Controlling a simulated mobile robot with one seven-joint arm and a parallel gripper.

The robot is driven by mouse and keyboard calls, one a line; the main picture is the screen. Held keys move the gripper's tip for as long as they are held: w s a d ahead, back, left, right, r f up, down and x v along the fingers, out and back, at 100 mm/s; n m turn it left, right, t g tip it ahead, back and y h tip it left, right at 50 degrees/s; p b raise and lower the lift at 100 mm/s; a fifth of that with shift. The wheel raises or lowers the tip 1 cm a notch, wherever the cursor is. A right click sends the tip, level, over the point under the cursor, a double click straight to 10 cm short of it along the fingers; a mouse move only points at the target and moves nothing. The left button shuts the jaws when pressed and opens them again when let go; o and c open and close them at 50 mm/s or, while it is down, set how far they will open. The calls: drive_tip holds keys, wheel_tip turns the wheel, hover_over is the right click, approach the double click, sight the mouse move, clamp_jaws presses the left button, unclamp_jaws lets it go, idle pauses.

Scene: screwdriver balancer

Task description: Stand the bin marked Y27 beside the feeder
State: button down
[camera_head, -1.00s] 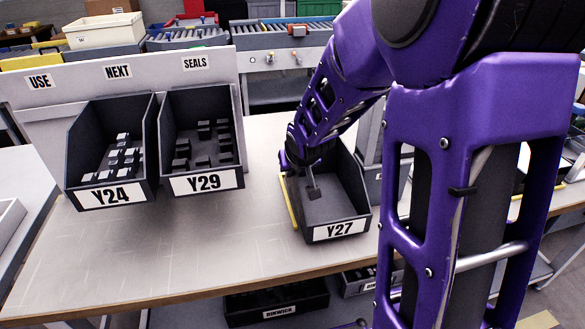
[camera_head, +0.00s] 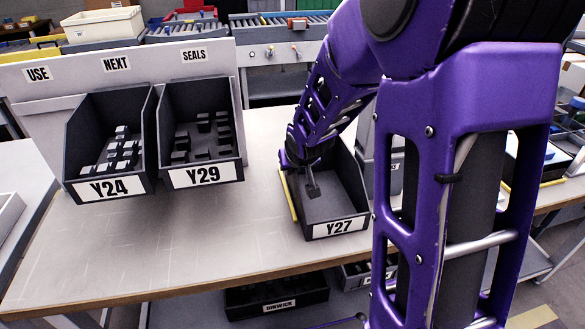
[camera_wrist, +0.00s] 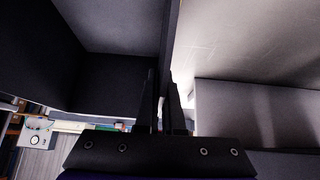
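The dark open bin marked Y27 (camera_head: 336,226) is upright at the right part of the table, its white label facing me. My gripper (camera_head: 308,182) reaches down at its left side, one finger inside the bin. In the wrist view the fingers (camera_wrist: 163,105) are close together on either side of the bin's thin wall (camera_wrist: 172,45), and appear shut on it. I cannot tell whether the bin's underside touches the table. No feeder is clearly identifiable; a grey housing (camera_head: 391,170), partly hidden by my arm, stands right of the bin.
Bins Y24 (camera_head: 109,188) and Y29 (camera_head: 202,174), holding small dark blocks, stand at left before a panel marked USE, NEXT and SEALS. A yellow strip (camera_head: 287,195) lies left of Y27. The table's front left (camera_head: 150,245) is clear. A dark bin (camera_head: 278,304) sits below.

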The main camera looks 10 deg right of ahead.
drive_tip(key=c, duration=1)
unclamp_jaws()
drive_tip(key=shift+o, duration=0.2)
drive_tip(key=shift+r, duration=0.1)
